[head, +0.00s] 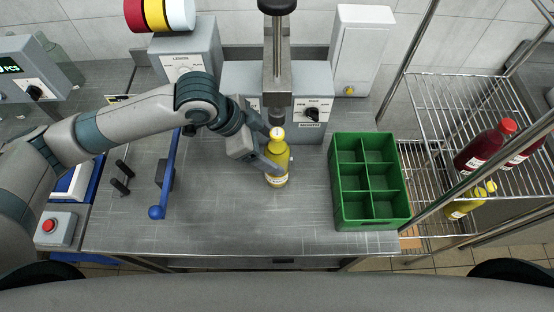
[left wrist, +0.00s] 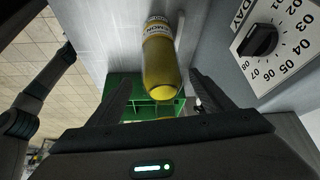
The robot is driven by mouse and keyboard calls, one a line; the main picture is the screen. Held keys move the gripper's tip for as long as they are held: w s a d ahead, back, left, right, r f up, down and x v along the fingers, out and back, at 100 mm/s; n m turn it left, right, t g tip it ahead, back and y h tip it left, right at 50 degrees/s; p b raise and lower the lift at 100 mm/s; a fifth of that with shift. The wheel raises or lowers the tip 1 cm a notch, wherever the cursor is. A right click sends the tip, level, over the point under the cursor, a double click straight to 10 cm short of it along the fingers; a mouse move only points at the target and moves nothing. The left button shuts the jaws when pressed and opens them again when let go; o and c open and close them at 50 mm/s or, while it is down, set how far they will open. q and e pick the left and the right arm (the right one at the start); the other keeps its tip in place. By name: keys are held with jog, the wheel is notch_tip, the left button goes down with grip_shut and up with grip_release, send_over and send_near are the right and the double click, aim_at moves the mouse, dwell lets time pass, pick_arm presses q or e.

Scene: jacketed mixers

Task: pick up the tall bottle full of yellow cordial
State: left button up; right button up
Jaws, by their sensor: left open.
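The tall bottle of yellow cordial (head: 279,165) stands upright on the steel worktop below the press column, with a yellow cap and a pale label low on its side. My left gripper (head: 270,152) is open and reaches in from the left, its fingers at the bottle's near and far sides. In the left wrist view the bottle (left wrist: 161,62) shows between the two open fingers, cap toward the camera. I cannot tell whether a finger touches it. My right gripper is not in view.
A green crate (head: 336,190) with empty compartments stands to the right of the bottle. A wire rack (head: 470,95) at the right holds red bottles (head: 486,148) and yellow bottles (head: 466,204). A blue lever (head: 168,170) stands left. The worktop front is clear.

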pick_arm(q)
jog(key=p+x, duration=0.1)
jog(key=x, duration=0.2)
jog(key=shift+w+a+p, duration=0.1)
jog(key=shift+a+p, duration=0.05)
jog(key=shift+p, duration=0.2)
jog(key=shift+d+f, duration=0.3)
jog(key=shift+f, duration=0.35)
jog(key=c, duration=1.7)
jog(key=shift+w+r, duration=0.1)
jog(key=shift+w, duration=0.05)
grip_shut()
jog(key=shift+r, duration=0.2)
